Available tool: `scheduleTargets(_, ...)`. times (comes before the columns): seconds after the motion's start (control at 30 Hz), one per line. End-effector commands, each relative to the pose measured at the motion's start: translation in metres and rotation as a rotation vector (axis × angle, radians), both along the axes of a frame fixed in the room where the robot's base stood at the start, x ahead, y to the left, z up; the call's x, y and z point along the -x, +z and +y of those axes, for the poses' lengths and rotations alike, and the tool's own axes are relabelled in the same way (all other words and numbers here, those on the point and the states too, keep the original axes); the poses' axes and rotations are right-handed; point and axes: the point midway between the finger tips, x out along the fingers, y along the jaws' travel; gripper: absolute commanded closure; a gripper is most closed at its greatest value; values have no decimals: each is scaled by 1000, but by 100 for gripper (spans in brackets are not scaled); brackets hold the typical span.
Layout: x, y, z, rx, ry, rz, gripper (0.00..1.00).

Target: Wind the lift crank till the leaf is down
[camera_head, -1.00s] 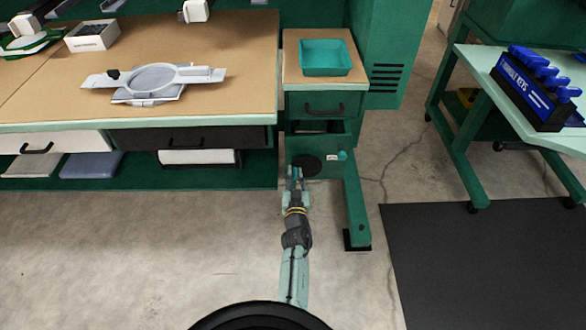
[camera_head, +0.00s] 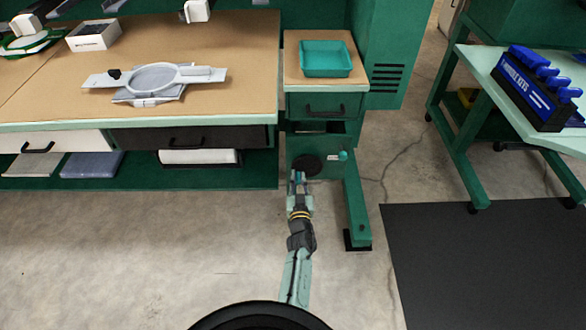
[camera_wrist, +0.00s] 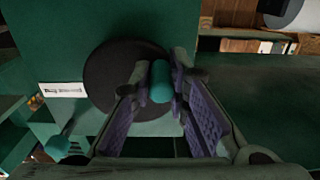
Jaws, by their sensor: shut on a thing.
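The lift crank is a round dark disc (camera_head: 307,166) low on the green cabinet front, below the drawer. It fills the middle of the wrist view (camera_wrist: 108,78). My gripper (camera_head: 298,178) is at the disc's lower left in the head view. In the wrist view my gripper (camera_wrist: 161,80) is shut on the teal crank handle (camera_wrist: 160,88), between its purple-lined fingers. A small wooden top (camera_head: 292,65) above the cabinet bears a teal tray (camera_head: 326,60); I cannot tell whether this top is the leaf.
A white label (camera_wrist: 63,90) and a teal knob (camera_head: 342,155) are beside the disc. A green leg (camera_head: 356,205) stands right of my arm. A dark mat (camera_head: 480,265) lies on open floor.

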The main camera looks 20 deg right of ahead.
Motion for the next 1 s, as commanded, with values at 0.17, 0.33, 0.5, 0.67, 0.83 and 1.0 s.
scheduleTargets(0.17,6,-12,-11,-6,-16,10,100)
scheduleTargets(0.33,6,-12,-12,-6,-16,11,100)
scheduleTargets(0.5,11,-8,-27,-6,-25,12,100)
scheduleTargets(0.67,18,-10,-48,-6,-26,10,100)
scheduleTargets(0.83,19,-12,-53,-7,-20,9,100)
scheduleTargets(1.0,19,-12,-52,-7,-20,9,100)
